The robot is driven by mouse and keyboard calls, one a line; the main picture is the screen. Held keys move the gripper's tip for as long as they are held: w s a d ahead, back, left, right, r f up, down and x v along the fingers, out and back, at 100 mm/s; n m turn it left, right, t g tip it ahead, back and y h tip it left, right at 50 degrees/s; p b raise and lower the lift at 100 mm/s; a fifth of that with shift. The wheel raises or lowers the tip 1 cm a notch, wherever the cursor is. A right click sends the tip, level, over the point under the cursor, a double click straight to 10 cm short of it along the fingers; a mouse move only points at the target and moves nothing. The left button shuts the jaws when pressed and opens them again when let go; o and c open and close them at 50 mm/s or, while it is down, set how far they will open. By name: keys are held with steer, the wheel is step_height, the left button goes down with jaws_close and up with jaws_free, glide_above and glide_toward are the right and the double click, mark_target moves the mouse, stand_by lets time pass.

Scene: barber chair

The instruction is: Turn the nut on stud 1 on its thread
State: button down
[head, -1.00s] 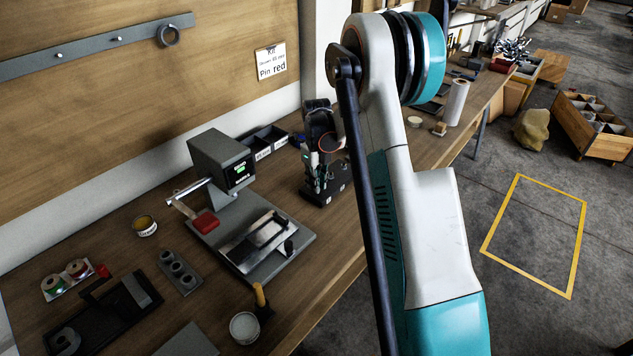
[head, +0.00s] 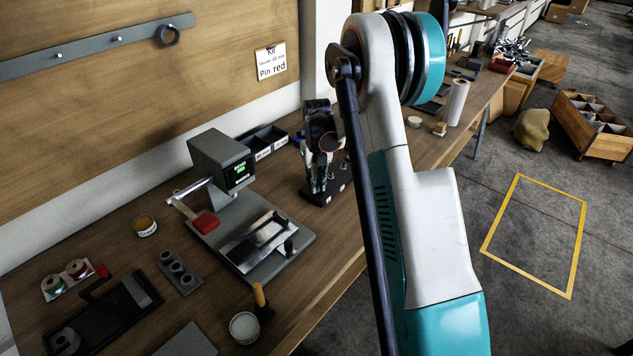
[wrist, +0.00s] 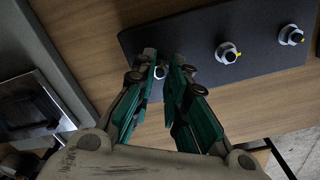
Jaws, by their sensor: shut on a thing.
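A dark plate (wrist: 190,40) with a row of studs lies on the wooden bench; it also shows in the head view (head: 338,194). Two pale nuts, a middle one (wrist: 228,54) and a far right one (wrist: 291,36), sit on studs and carry small yellow marks. My gripper (wrist: 161,75) points down at the plate's left stud in the wrist view, its fingers closed in on a small pale nut (wrist: 159,72) there. The fingers hide most of that nut and its thread. In the head view my gripper (head: 319,188) stands over the plate's left part.
A grey press-like machine (head: 222,163) with a base plate stands left of the dark plate. Black bins (head: 265,143) stand behind.

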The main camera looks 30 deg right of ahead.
steer(key=c, duration=1.5)
jaws_free()
steer(key=shift+c, duration=0.2)
step_height(320, 180, up, 12)
